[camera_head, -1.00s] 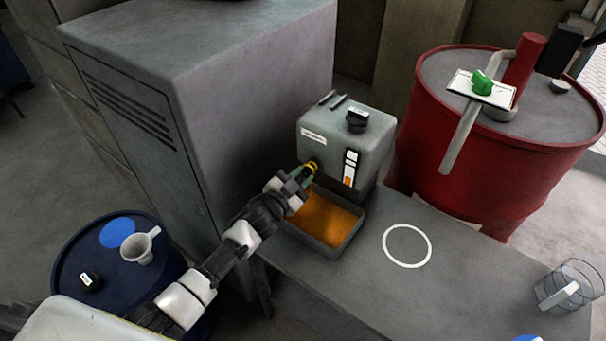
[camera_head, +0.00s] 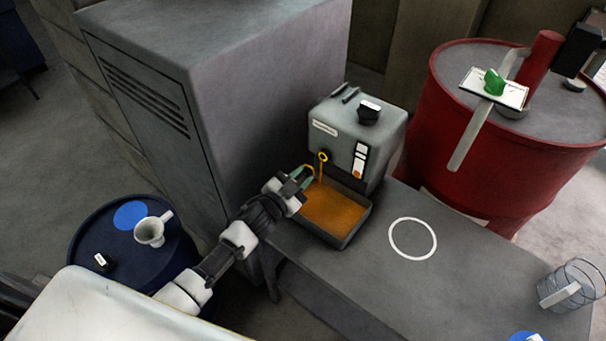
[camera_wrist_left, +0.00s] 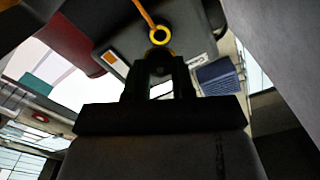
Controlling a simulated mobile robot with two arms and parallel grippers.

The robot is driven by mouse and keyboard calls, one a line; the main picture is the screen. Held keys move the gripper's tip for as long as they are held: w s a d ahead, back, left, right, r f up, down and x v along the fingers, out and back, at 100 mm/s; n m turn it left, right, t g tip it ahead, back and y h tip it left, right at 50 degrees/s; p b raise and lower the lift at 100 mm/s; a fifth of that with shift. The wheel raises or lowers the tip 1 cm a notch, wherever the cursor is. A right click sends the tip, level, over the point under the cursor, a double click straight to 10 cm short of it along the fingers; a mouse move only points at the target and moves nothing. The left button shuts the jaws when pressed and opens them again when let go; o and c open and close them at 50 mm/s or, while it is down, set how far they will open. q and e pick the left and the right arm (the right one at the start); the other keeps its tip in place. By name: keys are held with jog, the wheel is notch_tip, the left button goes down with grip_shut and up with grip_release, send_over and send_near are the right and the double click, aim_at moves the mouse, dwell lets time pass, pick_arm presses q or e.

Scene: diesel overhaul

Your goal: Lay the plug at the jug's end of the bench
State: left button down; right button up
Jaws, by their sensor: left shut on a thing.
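My left gripper (camera_head: 297,182) is shut on the plug (camera_head: 309,168), of which mainly a yellow curved edge shows. It holds the plug just in front of the grey tank (camera_head: 345,135), apart from the yellow-ringed drain hole (camera_head: 323,157). Orange fluid runs from the hole into the tray. The left wrist view also shows the yellow ring (camera_wrist_left: 159,35) and the stream beyond the dark fingers; the plug is not clear there. The clear jug (camera_head: 568,287) stands at the right end of the grey bench (camera_head: 455,275). My right gripper is not in view.
The drip tray (camera_head: 345,240) holds orange fluid below the tank. A white circle (camera_head: 412,238) marks the clear bench between tray and jug. A red drum (camera_head: 460,150) stands behind. A blue drum (camera_head: 130,240) with a funnel (camera_head: 150,233) is at left.

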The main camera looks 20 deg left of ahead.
pick_arm(q)
jog(key=shift+s+a+p, duration=0.1)
jog(key=shift+s+p, duration=0.2)
jog(key=shift+s, duration=0.1)
jog(key=p+v, duration=0.4)
jog(key=v, duration=0.9)
